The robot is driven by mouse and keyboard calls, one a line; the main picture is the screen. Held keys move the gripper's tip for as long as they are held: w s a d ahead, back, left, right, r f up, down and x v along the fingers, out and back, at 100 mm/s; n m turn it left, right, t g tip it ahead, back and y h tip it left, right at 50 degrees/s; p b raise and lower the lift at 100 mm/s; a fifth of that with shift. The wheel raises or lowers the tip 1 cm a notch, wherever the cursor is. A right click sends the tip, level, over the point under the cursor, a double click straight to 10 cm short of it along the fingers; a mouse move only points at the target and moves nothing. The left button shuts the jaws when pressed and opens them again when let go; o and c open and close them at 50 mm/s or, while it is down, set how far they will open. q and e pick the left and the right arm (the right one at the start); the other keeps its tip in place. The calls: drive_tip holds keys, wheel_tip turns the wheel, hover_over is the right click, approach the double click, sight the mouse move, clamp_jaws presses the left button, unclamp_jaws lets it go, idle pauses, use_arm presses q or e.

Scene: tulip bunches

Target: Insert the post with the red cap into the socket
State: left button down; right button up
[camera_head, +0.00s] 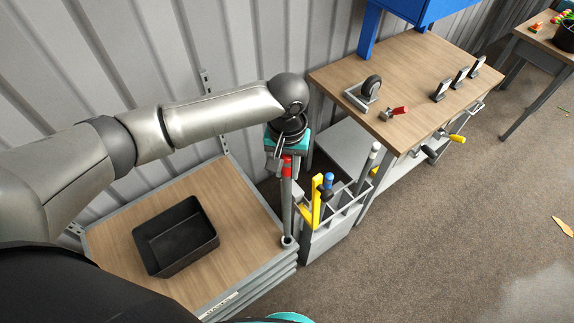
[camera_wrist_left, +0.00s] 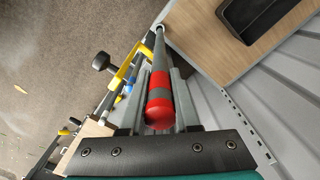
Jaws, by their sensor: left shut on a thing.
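The post with the red cap (camera_head: 287,167) is a grey rod, roughly upright, near the corner of the low wooden-topped bench. My left gripper (camera_head: 283,158) is shut on it near its red upper end. The left wrist view looks down along the post (camera_wrist_left: 158,98), with the fingers on both sides of it. The post's lower end is at the round grey socket (camera_head: 288,241) on the bench corner. The socket also shows in the left wrist view (camera_wrist_left: 160,27). I cannot tell how deep the end sits in it. My right gripper is not in view.
A black bin (camera_head: 176,236) stands on the low bench (camera_head: 110,232). A grey tool rack (camera_head: 330,230) with yellow, blue and white-topped tools stands close right of the post. A workbench (camera_head: 400,75) with metal parts is behind. The floor at right is mostly clear.

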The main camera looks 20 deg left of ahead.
sight(287, 192)
use_arm(q)
drive_tip(key=shift+r+p, duration=0.2)
drive_tip(key=shift+p, duration=0.15)
drive_tip(key=shift+f+b, duration=1)
drive_tip(key=shift+f, duration=1.65)
drive_tip(key=shift+r+p, duration=0.1)
drive_tip(key=shift+p, duration=0.45)
drive_tip(key=shift+f+b, duration=1.2)
drive_tip(key=shift+f, duration=1.7)
drive_tip(key=c, duration=0.6)
unclamp_jaws()
drive_tip(key=shift+o, duration=0.2)
drive_tip(key=shift+r, duration=0.1)
